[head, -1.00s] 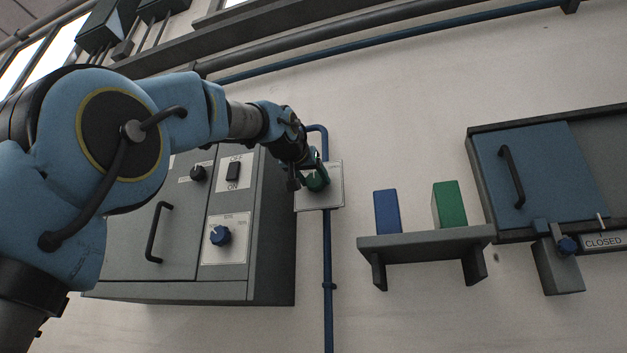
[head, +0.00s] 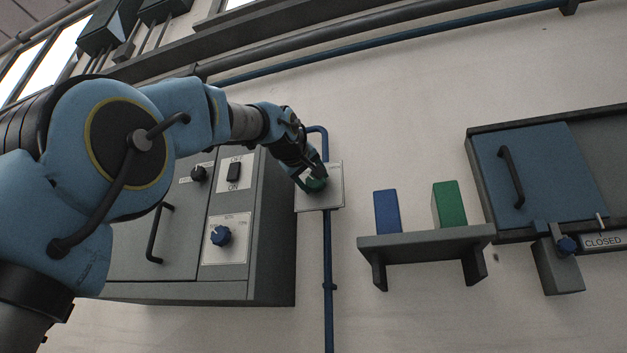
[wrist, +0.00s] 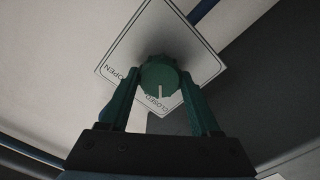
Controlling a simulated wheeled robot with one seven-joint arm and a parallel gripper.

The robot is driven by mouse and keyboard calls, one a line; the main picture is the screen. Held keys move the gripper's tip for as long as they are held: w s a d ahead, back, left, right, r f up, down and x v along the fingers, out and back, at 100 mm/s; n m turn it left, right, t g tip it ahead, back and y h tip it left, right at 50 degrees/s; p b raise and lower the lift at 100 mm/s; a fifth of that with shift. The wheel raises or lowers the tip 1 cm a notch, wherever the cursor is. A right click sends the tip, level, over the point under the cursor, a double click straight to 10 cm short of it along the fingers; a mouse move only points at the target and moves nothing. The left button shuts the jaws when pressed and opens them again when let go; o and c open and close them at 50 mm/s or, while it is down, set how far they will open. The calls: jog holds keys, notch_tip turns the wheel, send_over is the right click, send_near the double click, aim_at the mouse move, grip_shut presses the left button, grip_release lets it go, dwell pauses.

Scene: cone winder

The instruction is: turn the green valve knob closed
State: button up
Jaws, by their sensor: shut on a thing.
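The green valve knob (wrist: 160,72) is round and sits on a white label plate (wrist: 205,65) on the wall. In the wrist view its white mark points down toward the word CLOSED; OPEN is printed at the left of the plate. My gripper (wrist: 161,78) has one green finger on each side of the knob and is shut on it. In the head view the knob (head: 315,185) is partly hidden behind my gripper (head: 316,177), and the plate (head: 334,200) shows around them.
A blue pipe (head: 328,260) runs below the plate. A shelf (head: 425,243) holds a blue block (head: 387,211) and a green block (head: 449,204).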

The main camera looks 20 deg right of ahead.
dwell(0.4)
jog(key=o, duration=1.4)
jog(key=b+v, duration=0.4)
jog(key=v, duration=0.6)
jog(key=shift+s+a, duration=0.3)
